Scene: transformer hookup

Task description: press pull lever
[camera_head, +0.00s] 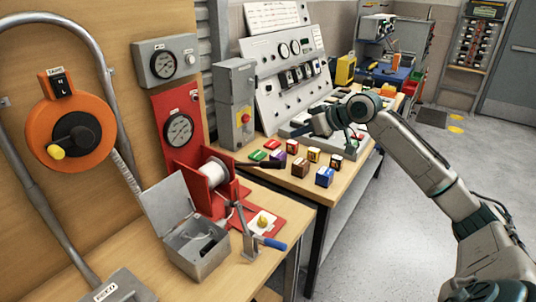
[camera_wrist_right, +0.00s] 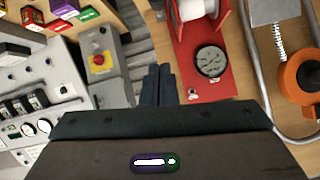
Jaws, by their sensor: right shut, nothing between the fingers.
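A lever with a blue handle (camera_head: 271,243) is fixed to a grey metal bracket (camera_head: 248,240) at the front edge of the wooden bench. The handle sticks out to the right, over the edge. My right gripper (camera_head: 318,127) is above the back table, up and to the right of the lever and well apart from it. Its fingers (camera_wrist_right: 158,84) are shut with nothing between them in the right wrist view. I cannot make out the blue handle in that view. My left gripper is not in view.
A red spool stand (camera_head: 210,185), an open grey box (camera_head: 200,246) and a red plate with a yellow knob (camera_head: 263,221) crowd the lever. Several small coloured boxes (camera_head: 301,168) stand on the back table below my gripper. An orange reel (camera_head: 42,115) hangs at left. The floor is clear at right.

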